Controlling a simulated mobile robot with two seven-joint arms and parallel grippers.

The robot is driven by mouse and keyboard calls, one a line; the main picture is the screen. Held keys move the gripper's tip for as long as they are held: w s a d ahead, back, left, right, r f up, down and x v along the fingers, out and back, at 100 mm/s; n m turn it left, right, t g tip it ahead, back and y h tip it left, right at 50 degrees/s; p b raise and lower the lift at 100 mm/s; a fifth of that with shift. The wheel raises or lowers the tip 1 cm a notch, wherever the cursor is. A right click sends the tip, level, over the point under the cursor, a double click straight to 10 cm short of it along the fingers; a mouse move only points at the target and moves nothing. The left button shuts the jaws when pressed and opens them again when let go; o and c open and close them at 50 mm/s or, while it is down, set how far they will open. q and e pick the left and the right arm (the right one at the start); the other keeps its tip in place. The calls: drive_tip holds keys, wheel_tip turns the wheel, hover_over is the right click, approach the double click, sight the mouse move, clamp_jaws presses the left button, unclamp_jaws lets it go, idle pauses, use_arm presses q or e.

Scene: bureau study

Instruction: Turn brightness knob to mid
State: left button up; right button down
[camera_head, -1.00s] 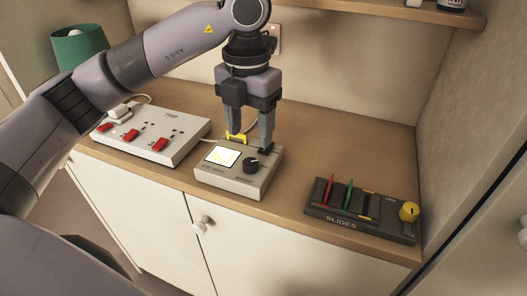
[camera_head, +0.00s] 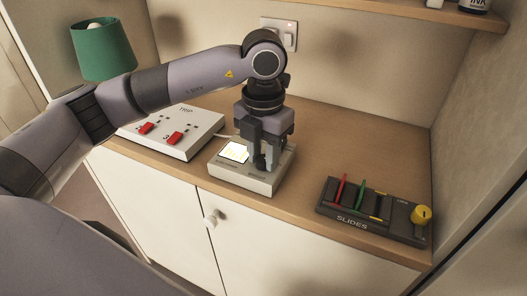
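The small light-grey box (camera_head: 237,179) with a bright lit panel (camera_head: 234,151) on its top stands on the wooden counter. My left gripper (camera_head: 265,163) points straight down over the right half of this box, its fingertips low at the top face. The black round knob on that half is hidden, or nearly so, behind the fingers. The fingers overlap in this view, so I cannot tell whether they are around the knob, touching it, or closed. My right gripper is not in view.
A white TRIP panel (camera_head: 187,150) with red switches stands left of the box, partly behind my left arm. A dark SLIDES panel (camera_head: 325,209) with coloured sliders and a yellow knob (camera_head: 421,215) lies to the right. A green lamp (camera_head: 103,50) stands back left.

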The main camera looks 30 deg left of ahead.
use_arm(q)
drive_tip(key=shift+c, duration=0.4)
drive_tip(key=shift+n, duration=0.4)
drive_tip(key=n+b, duration=0.1)
drive_tip(key=n, duration=0.2)
drive_tip(key=shift+n, duration=0.3)
drive_tip(key=n, duration=0.5)
drive_tip(key=shift+b, duration=0.3)
drive_tip(key=shift+n, duration=0.4)
drive_tip(key=o, duration=1.1)
drive_tip(key=shift+c, duration=0.2)
